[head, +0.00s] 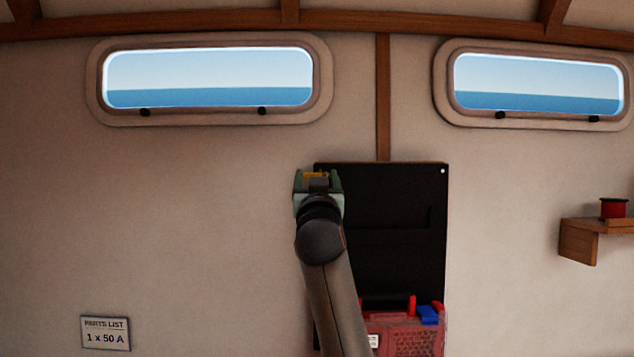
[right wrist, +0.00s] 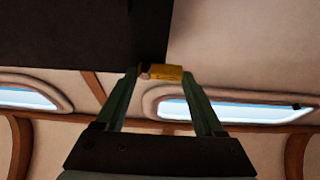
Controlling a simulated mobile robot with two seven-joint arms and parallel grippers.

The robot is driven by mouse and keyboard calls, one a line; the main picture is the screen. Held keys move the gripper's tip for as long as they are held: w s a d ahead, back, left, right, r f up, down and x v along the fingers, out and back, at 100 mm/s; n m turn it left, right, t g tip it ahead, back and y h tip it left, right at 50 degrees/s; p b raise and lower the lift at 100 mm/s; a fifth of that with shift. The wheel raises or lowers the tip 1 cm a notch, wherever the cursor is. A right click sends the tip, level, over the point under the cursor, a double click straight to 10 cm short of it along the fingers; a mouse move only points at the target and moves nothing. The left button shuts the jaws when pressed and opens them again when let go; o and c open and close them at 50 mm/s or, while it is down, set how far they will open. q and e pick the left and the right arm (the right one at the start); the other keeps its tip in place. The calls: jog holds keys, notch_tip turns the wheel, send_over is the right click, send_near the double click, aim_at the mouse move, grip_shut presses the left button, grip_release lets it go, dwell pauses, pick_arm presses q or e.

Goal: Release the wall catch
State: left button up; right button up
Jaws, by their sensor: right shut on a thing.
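The wall catch (right wrist: 167,72) is a small yellow piece at the edge of a black panel (head: 400,200) on the wall. In the head view, a bit of its yellow shows at the panel's upper left corner, mostly hidden by my gripper. My right gripper (head: 318,180) reaches up to that corner and is shut on the catch. In the right wrist view, the two green fingers (right wrist: 160,76) stand on either side of the yellow piece, beside the black panel's corner. My left gripper is not in view.
Below the panel is a red meshed box (head: 415,340) with a blue part (head: 428,315) on top, partly hidden by my arm. A wooden shelf (head: 600,226) with a red spool (head: 613,208) juts out at right. A parts list sign (head: 105,333) is at lower left.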

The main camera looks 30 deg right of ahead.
jog(key=o, duration=1.4)
jog(key=shift+c, duration=0.2)
jog(key=b+v, duration=0.4)
jog(key=v, duration=0.8)
jog(key=shift+s, duration=0.2)
jog(key=shift+a+f, duration=0.1)
jog(key=shift+a, duration=0.05)
